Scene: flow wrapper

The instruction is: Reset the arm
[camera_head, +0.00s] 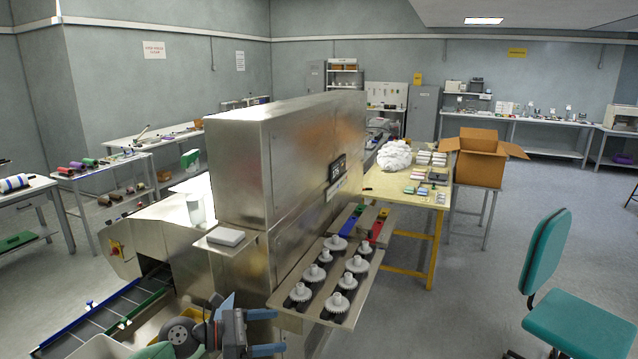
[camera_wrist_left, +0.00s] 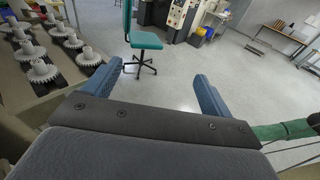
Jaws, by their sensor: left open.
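My left gripper (camera_head: 268,331) is at the bottom of the head view, in front of the steel flow wrapper (camera_head: 240,175). Its two blue fingers are spread apart with nothing between them. It also shows in the left wrist view (camera_wrist_left: 158,88), with bare floor and a chair beyond the fingers. The gripper is below and to the left of a shelf with several white gears (camera_head: 338,284). The gears also show at the left of the left wrist view (camera_wrist_left: 62,55). My right gripper does not show in either view.
A teal chair (camera_head: 574,312) stands on the right; it also shows in the left wrist view (camera_wrist_left: 143,42). A wooden-topped table (camera_head: 398,190) and an open cardboard box (camera_head: 478,160) are behind the shelf. A conveyor (camera_head: 105,318) lies at the lower left. The floor between shelf and chair is clear.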

